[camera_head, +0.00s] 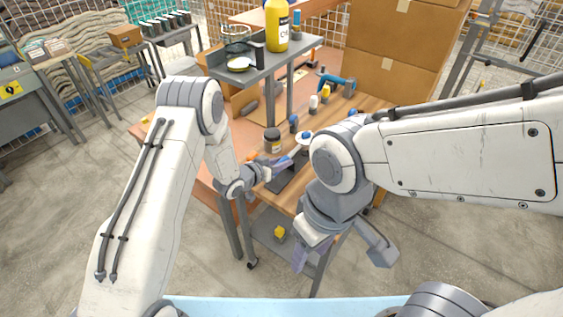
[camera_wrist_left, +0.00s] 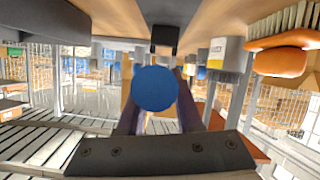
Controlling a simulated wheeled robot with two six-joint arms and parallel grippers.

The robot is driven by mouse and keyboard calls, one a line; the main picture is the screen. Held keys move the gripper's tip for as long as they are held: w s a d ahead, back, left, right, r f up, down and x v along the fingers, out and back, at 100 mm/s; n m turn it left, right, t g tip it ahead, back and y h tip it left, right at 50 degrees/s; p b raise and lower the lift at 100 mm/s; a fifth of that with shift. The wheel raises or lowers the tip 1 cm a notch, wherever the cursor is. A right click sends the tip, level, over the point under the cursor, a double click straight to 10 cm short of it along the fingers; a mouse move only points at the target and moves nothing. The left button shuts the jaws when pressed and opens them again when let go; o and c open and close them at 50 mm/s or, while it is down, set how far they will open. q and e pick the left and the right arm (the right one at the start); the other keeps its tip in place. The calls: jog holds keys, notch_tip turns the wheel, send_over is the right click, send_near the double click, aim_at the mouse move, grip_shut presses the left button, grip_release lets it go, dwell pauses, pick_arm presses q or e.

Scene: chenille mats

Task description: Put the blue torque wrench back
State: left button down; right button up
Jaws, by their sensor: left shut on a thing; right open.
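The blue torque wrench shows in the left wrist view as a round blue end (camera_wrist_left: 153,89) between my left fingers; the rest of it is hidden behind that end. My left gripper (camera_head: 278,165) is shut on it, above the near part of the wooden workbench (camera_head: 376,103). In the head view a blue-topped piece with a white disc (camera_head: 305,138) is just beyond my left fingers; I cannot tell whether it belongs to the wrench. My right gripper (camera_head: 340,250) is open and empty, low in front of the bench. I cannot make out the wrench's place.
A dark jar (camera_head: 272,141) stands by my left gripper. A blue power tool (camera_head: 335,82) and small bottles stand farther back on the bench. A raised grey shelf (camera_head: 263,68) holds a yellow bottle (camera_head: 277,25). My right arm hides the bench's right side.

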pick_arm(q)
jog(key=shift+f+b, duration=1.5)
jog(key=shift+f, duration=0.25)
jog(key=c, duration=0.5)
grip_release()
jog(key=shift+r, duration=0.1)
jog(key=b+v, duration=0.2)
jog(key=v, duration=0.8)
jog(key=shift+s, duration=0.15)
jog(key=shift+a+r, duration=0.1)
